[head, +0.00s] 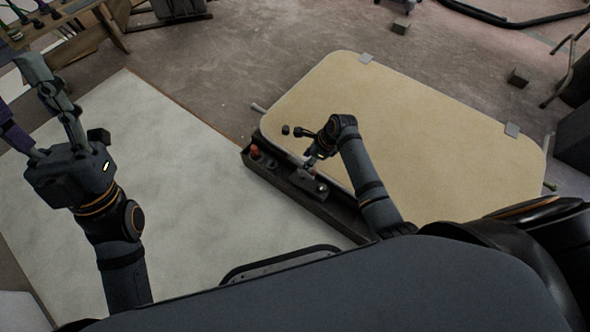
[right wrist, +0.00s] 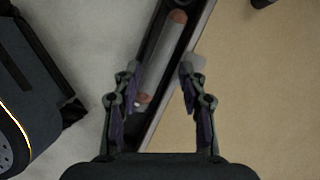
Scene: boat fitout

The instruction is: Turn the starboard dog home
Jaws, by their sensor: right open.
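A tan hatch panel (head: 420,120) with rounded corners lies right of centre in the head view; its surface also shows in the right wrist view (right wrist: 255,100). I cannot tell which is the starboard dog. My right gripper (head: 310,168) is over the panel's near-left edge. In the right wrist view its fingers (right wrist: 158,75) are apart, above a dark tray. My left gripper (head: 22,100) is far left with fingers spread, partly out of frame.
The dark narrow tray (head: 335,214) runs along the panel's near edge. It holds a red-topped item (head: 254,151) and a grey cylinder with reddish ends (right wrist: 162,55). A pale board (head: 150,190) covers the left floor. A bench (head: 75,25) stands at upper left.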

